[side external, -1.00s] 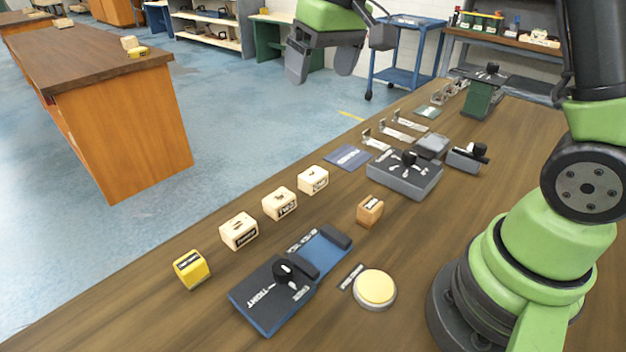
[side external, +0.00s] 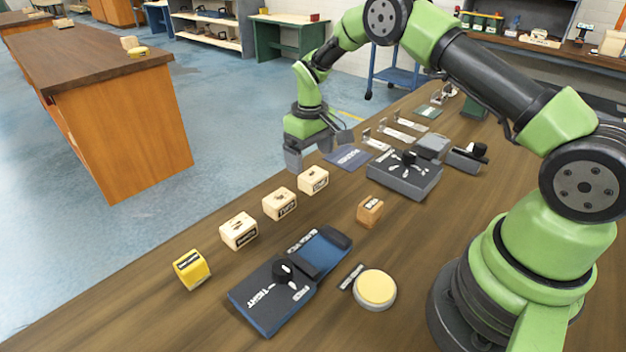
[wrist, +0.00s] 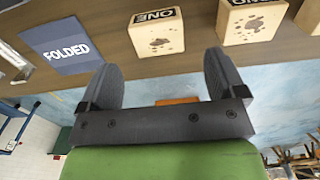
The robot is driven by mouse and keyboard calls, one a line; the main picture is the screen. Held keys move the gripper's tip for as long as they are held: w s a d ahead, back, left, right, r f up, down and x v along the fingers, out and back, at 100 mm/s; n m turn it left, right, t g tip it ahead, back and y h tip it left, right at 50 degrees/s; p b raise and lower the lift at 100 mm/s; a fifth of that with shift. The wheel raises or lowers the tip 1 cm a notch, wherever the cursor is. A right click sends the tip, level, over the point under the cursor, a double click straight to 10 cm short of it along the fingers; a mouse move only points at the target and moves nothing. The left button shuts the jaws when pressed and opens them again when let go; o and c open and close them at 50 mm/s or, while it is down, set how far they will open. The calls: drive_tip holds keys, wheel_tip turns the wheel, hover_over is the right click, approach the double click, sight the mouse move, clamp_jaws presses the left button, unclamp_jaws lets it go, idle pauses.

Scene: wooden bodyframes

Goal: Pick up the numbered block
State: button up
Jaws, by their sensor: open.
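Several pale wooden blocks with dark labels stand in a row along the table's far edge. The end block (side external: 313,180) reads ONE in the wrist view (wrist: 158,34). The middle block (side external: 279,204) seems to read TWO in the side view; in the wrist view it (wrist: 250,24) is partly cut off at the top. A third pale block (side external: 239,231) stands further left; its label is too small to read surely. My gripper (side external: 319,152) is open and empty, above the table's far edge, by the ONE block and the card. In the wrist view the spread fingers (wrist: 160,72) are apart from the block.
A yellow block (side external: 192,270) ends the row, and an orange-brown block (side external: 370,211) stands nearer my base. A blue FOLDED card (side external: 348,158) lies beside the ONE block. A grey knob box (side external: 404,178), a blue switch plate (side external: 262,297) and a yellow button (side external: 375,288) occupy the table.

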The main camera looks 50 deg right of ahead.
sight(313, 174)
drive_tip(key=f, duration=0.4)
drive_tip(key=shift+s+f, duration=0.35)
drive_tip(key=shift+s, duration=0.05)
drive_tip(key=shift+c, duration=0.2)
drive_tip(key=c, duration=1)
drive_tip(key=shift+c, duration=0.2)
drive_tip(key=shift+r, duration=0.15)
